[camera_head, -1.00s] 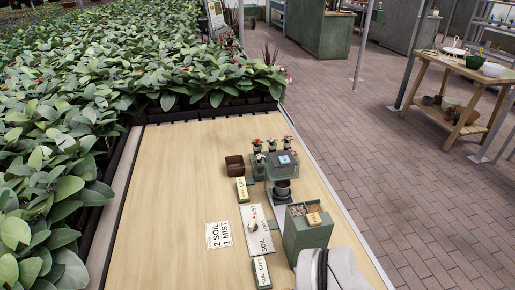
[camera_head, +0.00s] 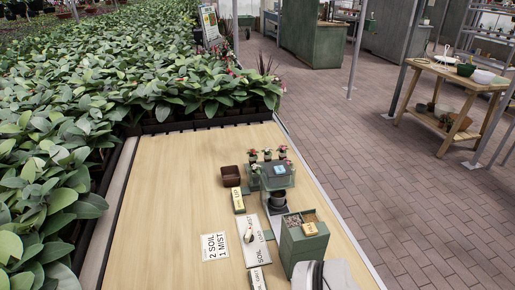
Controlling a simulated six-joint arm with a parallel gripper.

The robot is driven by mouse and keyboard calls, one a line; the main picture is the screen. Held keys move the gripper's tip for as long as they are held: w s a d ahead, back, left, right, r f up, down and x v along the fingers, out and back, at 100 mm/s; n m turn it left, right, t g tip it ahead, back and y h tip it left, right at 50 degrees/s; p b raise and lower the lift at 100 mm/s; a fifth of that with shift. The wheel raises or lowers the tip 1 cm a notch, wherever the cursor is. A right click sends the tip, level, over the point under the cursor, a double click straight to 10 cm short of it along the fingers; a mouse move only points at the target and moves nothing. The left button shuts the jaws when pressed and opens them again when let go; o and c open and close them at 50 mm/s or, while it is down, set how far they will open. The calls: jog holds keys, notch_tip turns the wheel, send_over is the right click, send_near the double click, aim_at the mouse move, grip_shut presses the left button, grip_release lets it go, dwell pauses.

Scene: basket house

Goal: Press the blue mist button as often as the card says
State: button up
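The white card (camera_head: 214,246) lies flat on the table and reads "2 SOIL 1 MIST". The blue mist button (camera_head: 279,170) sits on top of a grey-green housing (camera_head: 277,181). A dark pot (camera_head: 278,199) stands under that housing. A pale panel (camera_head: 256,241) with a small lever and the words "SOIL" and "LOAD" lies in front of it. A white and grey part of my arm shows at the bottom edge, right of the panel. My gripper's fingers are not visible.
A green two-part bin (camera_head: 303,241) with soil-like fill stands right of the panel. A brown square pot (camera_head: 231,176) and several small flowering plants (camera_head: 267,155) stand behind. The table's left side is clear.

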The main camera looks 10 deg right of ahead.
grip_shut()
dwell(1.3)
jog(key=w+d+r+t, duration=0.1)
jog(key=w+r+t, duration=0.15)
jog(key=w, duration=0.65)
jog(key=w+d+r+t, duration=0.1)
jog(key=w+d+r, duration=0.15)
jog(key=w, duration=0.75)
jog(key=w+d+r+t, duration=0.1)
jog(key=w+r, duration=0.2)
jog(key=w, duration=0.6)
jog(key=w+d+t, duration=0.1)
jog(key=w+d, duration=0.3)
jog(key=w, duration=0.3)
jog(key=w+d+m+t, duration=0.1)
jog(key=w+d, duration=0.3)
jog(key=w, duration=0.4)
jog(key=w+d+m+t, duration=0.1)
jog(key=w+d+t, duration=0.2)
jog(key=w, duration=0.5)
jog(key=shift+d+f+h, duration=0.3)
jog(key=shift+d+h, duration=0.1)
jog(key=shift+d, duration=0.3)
